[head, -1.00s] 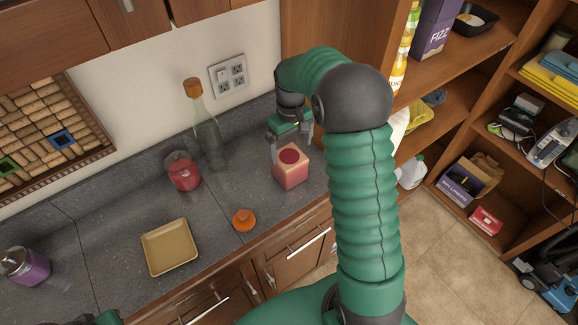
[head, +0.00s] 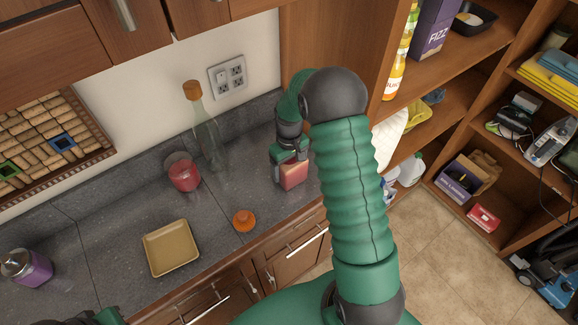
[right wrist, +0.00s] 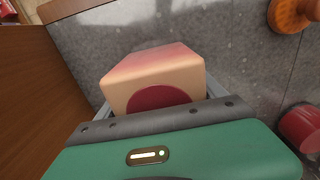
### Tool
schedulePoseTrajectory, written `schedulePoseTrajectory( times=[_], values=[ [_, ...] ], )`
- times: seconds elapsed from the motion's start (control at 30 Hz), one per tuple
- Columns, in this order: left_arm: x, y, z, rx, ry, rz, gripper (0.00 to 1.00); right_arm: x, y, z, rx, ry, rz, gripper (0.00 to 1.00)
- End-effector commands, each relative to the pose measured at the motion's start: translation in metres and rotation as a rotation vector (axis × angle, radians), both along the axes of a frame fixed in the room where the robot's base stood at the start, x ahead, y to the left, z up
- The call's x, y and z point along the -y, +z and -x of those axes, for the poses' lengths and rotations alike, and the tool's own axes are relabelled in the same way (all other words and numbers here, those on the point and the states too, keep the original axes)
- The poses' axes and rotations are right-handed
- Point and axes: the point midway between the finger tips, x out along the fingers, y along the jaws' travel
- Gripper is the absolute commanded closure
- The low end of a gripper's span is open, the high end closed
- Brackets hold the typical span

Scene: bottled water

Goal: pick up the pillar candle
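The pillar candle (head: 293,175) is a squared, pinkish block standing on the grey counter near its right end. In the right wrist view the candle (right wrist: 150,80) shows pale pink sides and a dark red round patch on the face toward me. My right gripper (head: 290,165) is lowered over it from above, with one finger on each side. The right wrist view shows the fingers spread wide beside the candle; whether they touch it is hard to see. Only a bit of my left arm shows at the bottom left; its fingers are out of view.
A red jar (head: 184,175) and a tall glass bottle (head: 207,135) stand left of the candle. An orange knob-like item (head: 244,220) and a tan square dish (head: 171,247) lie nearer the front edge. A purple canister (head: 27,268) is far left. Wooden shelves (head: 455,75) stand at right.

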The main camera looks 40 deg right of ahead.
Motion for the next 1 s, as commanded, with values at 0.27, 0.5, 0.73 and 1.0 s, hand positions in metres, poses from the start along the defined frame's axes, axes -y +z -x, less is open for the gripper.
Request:
schedulePoseTrajectory(
  times=[0.27, 0.5, 0.73, 1.0],
  values=[
    [0.0, 0.0, 0.0, 0.0, 0.0, 0.0, 1.0, 0.0, 0.001, 0.0, 0.001, 0.0, 0.002, 0.6],
    [0.0, 0.0, 0.0, 0.0, 0.0, 0.0, 1.0, 0.001, 0.001, 0.0, 0.001, 0.0, 0.001, 0.92],
    [0.0, 0.0, 0.0, 0.0, 0.0, 0.0, 1.0, 0.001, 0.002, -0.001, 0.003, 0.0, 0.002, 0.95],
    [0.0, -0.005, 0.0, 0.0, 0.0, 0.0, 1.0, 0.001, 0.015, -0.001, 0.004, 0.0, 0.002, 0.95]
  ],
)
